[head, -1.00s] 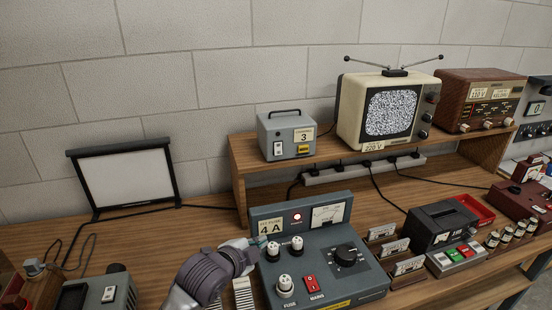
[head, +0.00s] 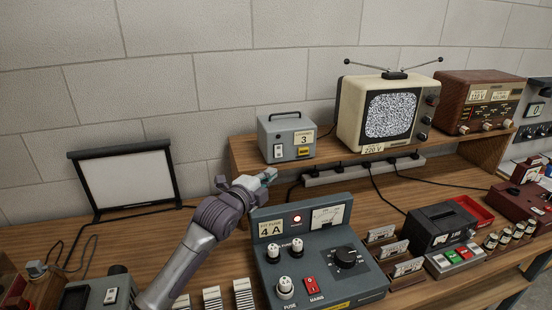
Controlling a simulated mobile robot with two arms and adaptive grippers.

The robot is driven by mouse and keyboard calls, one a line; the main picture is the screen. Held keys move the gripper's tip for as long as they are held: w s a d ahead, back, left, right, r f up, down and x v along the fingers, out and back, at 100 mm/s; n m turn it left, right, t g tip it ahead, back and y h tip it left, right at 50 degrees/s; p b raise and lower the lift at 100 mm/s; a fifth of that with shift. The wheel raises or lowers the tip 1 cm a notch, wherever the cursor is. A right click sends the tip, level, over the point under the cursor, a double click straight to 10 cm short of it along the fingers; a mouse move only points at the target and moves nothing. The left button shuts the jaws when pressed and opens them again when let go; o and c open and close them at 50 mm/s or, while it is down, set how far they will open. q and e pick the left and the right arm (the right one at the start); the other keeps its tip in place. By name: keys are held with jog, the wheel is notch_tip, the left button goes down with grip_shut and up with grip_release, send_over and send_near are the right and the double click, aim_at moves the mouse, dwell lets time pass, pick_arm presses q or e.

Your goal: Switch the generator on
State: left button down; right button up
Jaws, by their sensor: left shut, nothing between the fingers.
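No label that I can read says generator. A small grey box (head: 291,137) with a carry handle, a "3" label and a white switch (head: 278,153) stands on the raised shelf. My left gripper (head: 270,174) is shut and empty, pointing right, just below and in front of this box. It appears apart from the box. My right gripper is out of view.
A television (head: 386,112) showing static and a wooden radio (head: 482,101) stand on the shelf (head: 326,154). A power strip (head: 365,170) with cables runs beneath it. A framed screen (head: 127,180) stands at left. Card holders and a black cassette unit (head: 441,226) stand right of the control unit.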

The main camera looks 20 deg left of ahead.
aim_at(282, 157)
pick_arm(q)
jog(key=x, duration=0.2)
jog(key=a+p+x, duration=0.1)
jog(key=x, duration=0.2)
jog(key=a+p+x, duration=0.1)
jog(key=x, duration=0.2)
jog(key=shift+w+d, duration=0.1)
jog(key=shift+w, duration=0.25)
jog(key=shift+w+a+f+p, duration=0.1)
jog(key=shift+w+a+p, duration=0.2)
jog(key=shift+w+a, duration=0.1)
jog(key=f+b, duration=0.1)
jog(key=b, duration=0.1)
jog(key=shift+w+a+b, duration=0.1)
jog(key=shift+w+b, duration=0.05)
jog(key=shift+b, duration=0.2)
jog(key=shift+r+p, duration=0.5)
jog(key=shift+p, duration=0.05)
jog(key=shift+f, duration=0.15)
